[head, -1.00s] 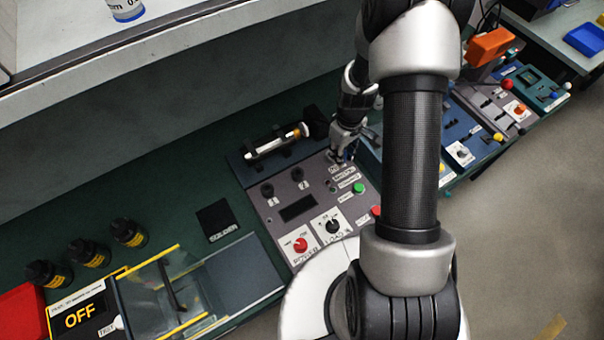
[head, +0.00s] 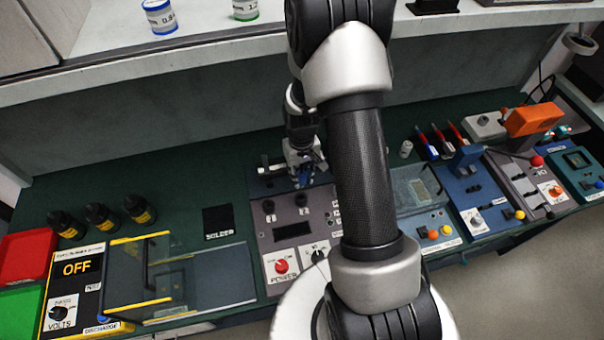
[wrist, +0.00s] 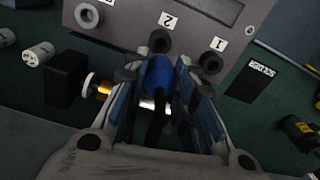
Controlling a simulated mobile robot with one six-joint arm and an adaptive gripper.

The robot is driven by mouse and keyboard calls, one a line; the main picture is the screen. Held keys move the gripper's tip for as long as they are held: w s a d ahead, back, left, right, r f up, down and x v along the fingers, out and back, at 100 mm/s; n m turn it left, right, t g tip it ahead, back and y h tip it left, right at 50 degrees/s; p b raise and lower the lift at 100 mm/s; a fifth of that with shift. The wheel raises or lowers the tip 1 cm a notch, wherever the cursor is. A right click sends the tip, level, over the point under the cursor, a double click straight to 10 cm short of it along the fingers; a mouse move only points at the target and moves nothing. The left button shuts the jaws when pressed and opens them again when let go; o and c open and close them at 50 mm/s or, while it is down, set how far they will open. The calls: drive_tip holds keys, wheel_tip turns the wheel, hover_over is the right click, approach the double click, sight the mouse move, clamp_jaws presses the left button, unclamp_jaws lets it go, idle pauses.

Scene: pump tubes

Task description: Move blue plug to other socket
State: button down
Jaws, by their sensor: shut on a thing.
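The blue plug (wrist: 158,76) is between the fingers of my gripper (wrist: 165,70) in the wrist view. My gripper is shut on it, and a dark lead runs back from the plug. The plug's front end is close to the socket marked 2 (wrist: 160,41); I cannot tell whether they touch. The socket marked 1 (wrist: 210,62) is empty, to the right, just past the right finger. In the head view my gripper (head: 303,172) is at the back edge of the grey panel (head: 285,249), behind socket 2 (head: 303,200). Socket 1 (head: 268,207) shows to its left.
In the wrist view a tube with a lit amber end (wrist: 100,87) and a black block (wrist: 67,78) lie left of my gripper. The dark solder pad (head: 218,222) and a clear-lidded box (head: 190,275) are left of the panel. My arm hides the panel's right part.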

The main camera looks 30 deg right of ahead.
sight(301, 185)
idle(0.4)
drive_tip(key=shift+f+b, duration=2.45)
drive_tip(key=shift+f, duration=0.5)
drive_tip(key=shift+f+b, duration=1.8)
drive_tip(key=shift+f, duration=0.1)
drive_tip(key=c, duration=1.2)
unclamp_jaws()
drive_tip(key=shift+c, duration=0.2)
drive_tip(key=shift+r, duration=0.1)
wheel_tip(301, 185, up, 12)
